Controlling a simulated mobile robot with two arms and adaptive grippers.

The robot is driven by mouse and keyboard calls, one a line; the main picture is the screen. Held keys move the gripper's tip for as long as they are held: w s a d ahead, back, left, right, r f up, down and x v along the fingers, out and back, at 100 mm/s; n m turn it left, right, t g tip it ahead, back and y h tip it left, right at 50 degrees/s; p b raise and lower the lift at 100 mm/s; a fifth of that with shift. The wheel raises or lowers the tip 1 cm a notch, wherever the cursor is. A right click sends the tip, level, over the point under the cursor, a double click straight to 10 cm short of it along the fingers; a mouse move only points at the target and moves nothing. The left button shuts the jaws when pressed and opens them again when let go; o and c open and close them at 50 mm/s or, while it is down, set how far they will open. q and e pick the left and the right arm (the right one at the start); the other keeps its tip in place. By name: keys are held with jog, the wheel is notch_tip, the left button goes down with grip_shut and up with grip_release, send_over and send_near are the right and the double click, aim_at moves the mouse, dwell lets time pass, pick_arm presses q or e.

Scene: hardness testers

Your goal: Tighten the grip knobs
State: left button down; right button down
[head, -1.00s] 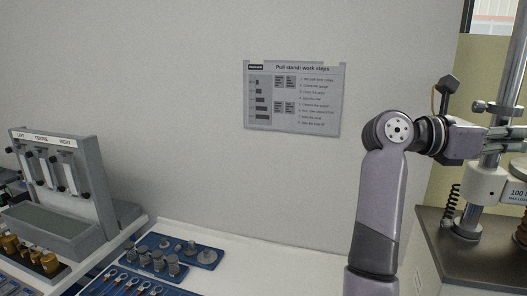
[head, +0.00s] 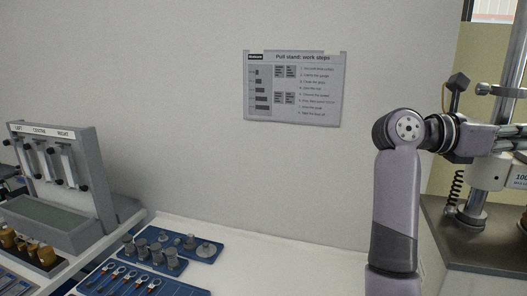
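A metal test stand post (head: 489,165) rises at the right edge of the head view, with a white block labelled "100" (head: 497,176) on it. A clamp with a silver crossbar knob (head: 484,88) sits higher on the post. I cannot make out the grip knobs; any grips lie beyond the right edge or behind my gripper. One arm of mine, which I take for the left, reaches right. Its gripper (head: 510,138) overlaps the post and is cut off by the edge, so its fingertips and hold are hidden. My other gripper is out of view.
The stand's dark base plate (head: 475,251) is at lower right. A blue tray (head: 211,258) holds grey cylindrical parts, and another (head: 192,291) holds orange-ended tools. A grey rack (head: 92,180) labelled left, centre, right stands at left. A work-steps sheet (head: 292,88) hangs on the wall.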

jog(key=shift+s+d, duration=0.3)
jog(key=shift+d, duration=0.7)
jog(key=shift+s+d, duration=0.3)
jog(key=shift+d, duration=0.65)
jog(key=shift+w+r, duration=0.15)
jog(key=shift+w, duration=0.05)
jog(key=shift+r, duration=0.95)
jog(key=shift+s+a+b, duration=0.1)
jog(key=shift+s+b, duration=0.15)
jog(key=shift+b, duration=0.1)
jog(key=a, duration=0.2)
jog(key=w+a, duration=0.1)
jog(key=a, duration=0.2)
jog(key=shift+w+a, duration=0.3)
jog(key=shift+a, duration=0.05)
